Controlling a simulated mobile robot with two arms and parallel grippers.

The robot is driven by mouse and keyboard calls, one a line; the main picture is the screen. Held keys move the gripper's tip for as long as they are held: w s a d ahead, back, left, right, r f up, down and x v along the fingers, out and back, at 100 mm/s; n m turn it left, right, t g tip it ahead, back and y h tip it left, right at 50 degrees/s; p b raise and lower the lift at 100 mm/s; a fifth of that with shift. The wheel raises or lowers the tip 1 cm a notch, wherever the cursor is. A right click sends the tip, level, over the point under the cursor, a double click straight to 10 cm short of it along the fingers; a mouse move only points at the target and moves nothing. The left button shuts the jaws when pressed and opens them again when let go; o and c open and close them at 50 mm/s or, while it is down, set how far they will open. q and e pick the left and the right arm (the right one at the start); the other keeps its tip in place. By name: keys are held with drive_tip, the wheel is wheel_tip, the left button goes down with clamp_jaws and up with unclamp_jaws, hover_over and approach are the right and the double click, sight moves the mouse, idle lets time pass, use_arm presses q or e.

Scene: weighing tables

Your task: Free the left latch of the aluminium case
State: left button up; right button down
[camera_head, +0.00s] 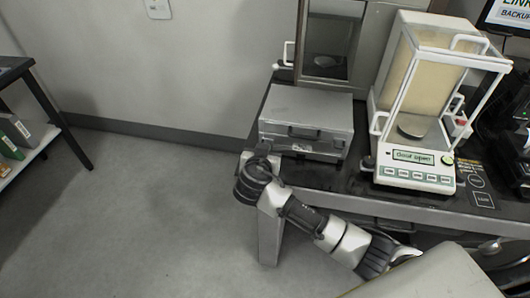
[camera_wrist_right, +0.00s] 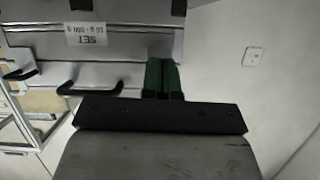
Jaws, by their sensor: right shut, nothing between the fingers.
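The grey aluminium case (camera_head: 307,108) lies shut on the dark bench, its front handle (camera_head: 303,131) facing the room. In the right wrist view the case (camera_wrist_right: 115,46) appears upside down, with its label, dark handle (camera_wrist_right: 90,88) and one latch (camera_wrist_right: 19,72) at the picture's left. My right gripper (camera_wrist_right: 162,63) is shut and empty, its green fingers before the case front on the handle's other side. The left latch cannot be made out there; contact cannot be told. In the head view my right wrist is beside the case's front left corner. My left gripper is out of view.
A glass-sided balance (camera_head: 415,130) stands right of the case, its display reading "Door open". A grey cabinet (camera_head: 329,45) stands behind the case. The floor left of the bench is clear as far as a shelf (camera_head: 28,140).

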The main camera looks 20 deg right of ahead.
drive_tip(key=shift+f+t+h+b, duration=0.45)
drive_tip(key=shift+t+b, duration=0.15)
drive_tip(key=shift+b, duration=0.85)
idle(1.0)
drive_tip(key=shift+f+b, duration=0.2)
drive_tip(key=shift+b, duration=0.3)
idle(0.5)
